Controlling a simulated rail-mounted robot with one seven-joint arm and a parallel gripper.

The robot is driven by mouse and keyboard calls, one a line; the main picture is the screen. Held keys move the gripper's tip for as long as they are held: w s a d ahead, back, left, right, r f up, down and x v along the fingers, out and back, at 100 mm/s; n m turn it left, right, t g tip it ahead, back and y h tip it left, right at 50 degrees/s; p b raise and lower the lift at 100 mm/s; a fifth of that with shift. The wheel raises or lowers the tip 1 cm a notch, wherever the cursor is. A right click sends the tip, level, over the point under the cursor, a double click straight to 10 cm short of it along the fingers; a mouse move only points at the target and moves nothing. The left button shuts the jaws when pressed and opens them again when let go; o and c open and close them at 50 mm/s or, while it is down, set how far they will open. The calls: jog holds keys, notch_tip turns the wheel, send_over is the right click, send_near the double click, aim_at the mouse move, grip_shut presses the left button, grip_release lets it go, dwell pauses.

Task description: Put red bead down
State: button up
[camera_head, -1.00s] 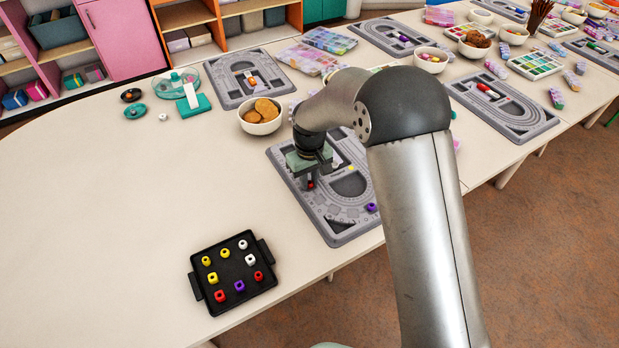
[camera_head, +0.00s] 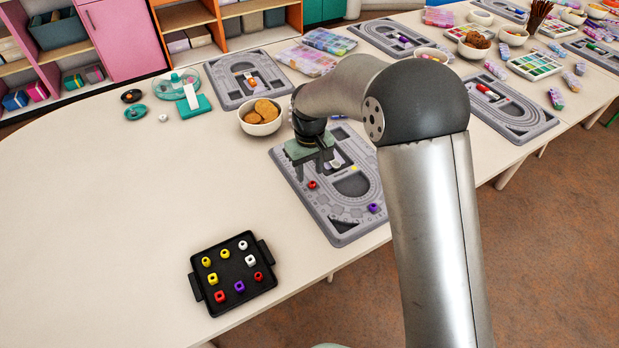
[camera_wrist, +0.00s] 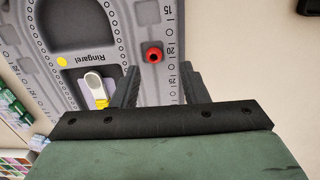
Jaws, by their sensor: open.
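The red bead (camera_head: 312,184) sits on the grey bead board (camera_head: 315,205), near its left edge. In the wrist view the red bead (camera_wrist: 154,53) lies on the board's surface beside the printed scale, near the number 20. My gripper (camera_head: 312,168) is open and empty above the board, just behind the bead. In the wrist view its two fingers (camera_wrist: 160,78) are spread apart, with the bead beyond their tips and clear of both.
A black tray (camera_head: 215,296) with several beads stands nearer the front. A bowl of cookies (camera_head: 261,127) stands behind the board. The table's left is clear.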

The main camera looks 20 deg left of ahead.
aim_at(309, 183)
notch_tip(309, 183, up, 8)
jog(key=s+d+r+m, duration=0.2)
jog(key=s+d+r, duration=0.15)
jog(key=d, duration=0.55)
jog(key=s+d+r+m, duration=0.2)
jog(key=s+d, duration=0.3)
jog(key=d, duration=0.5)
jog(key=s+d+f+m, duration=0.1)
jog(key=s+d+m, duration=0.1)
jog(key=s+d, duration=0.3)
jog(key=s+d+f+m, duration=0.2)
jog(key=s+d, duration=0.4)
jog(key=s, duration=0.5)
jog(key=shift+s+d+m, duration=0.2)
jog(key=shift+s+m, duration=0.1)
jog(key=shift+m, duration=0.2)
